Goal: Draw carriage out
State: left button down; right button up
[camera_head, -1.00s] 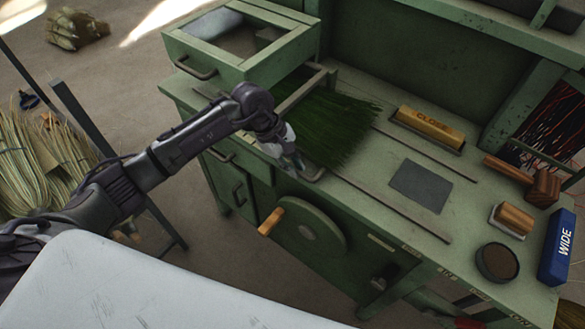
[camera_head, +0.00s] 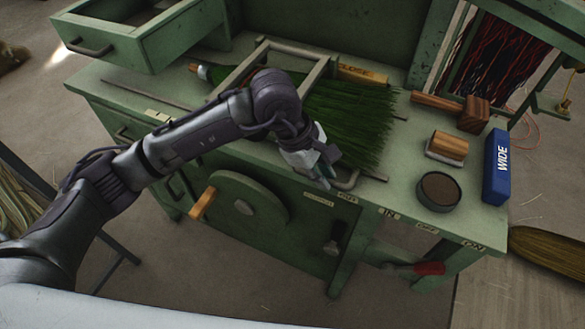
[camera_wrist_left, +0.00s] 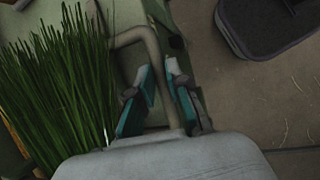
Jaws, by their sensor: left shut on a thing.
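The carriage (camera_head: 240,67) is a green metal frame on the bench rails, with a broom's green bristles (camera_head: 355,115) spread out under and beyond it. Its handle (camera_head: 347,183) is a bent bar at the bench's front edge. My left gripper (camera_head: 325,172) is at this handle. In the left wrist view, the handle bar (camera_wrist_left: 155,45) passes between the fingers of my left gripper (camera_wrist_left: 160,95), which are closed on it, with the bristles (camera_wrist_left: 55,85) to the left. My forearm hides part of the carriage. My right gripper is out of view.
A mallet (camera_head: 472,114), a wooden-handled brush (camera_head: 447,147), a round dark dish (camera_head: 438,190) and a blue WIDE block (camera_head: 497,166) stand at the bench's right end. The yellow CLOSE block (camera_head: 362,75) lies behind the carriage. An open drawer (camera_head: 125,48) juts out at left.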

aim_at(348, 187)
pick_arm(q)
jog(key=d, duration=0.1)
jog(key=s+d+b, duration=0.1)
jog(key=d, duration=0.1)
jog(key=shift+s+d+f, duration=0.1)
jog(key=shift+s+d, duration=0.1)
jog(key=shift+d, duration=0.05)
jog(key=shift+s+d, duration=0.15)
jog(key=shift+d, duration=0.2)
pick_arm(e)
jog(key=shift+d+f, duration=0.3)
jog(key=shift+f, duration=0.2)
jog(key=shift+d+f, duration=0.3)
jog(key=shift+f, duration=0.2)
pick_arm(q)
jog(key=c, duration=1.1)
grip_release()
jog(key=shift+d, duration=0.2)
jog(key=shift+c, duration=0.2)
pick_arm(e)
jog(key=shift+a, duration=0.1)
pick_arm(q)
jog(key=shift+a, duration=0.1)
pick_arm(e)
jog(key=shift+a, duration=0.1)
pick_arm(q)
jog(key=shift+a+r, duration=0.1)
jog(key=shift+r, duration=0.2)
jog(key=v, duration=1.1)
jog(key=shift+r, duration=0.3)
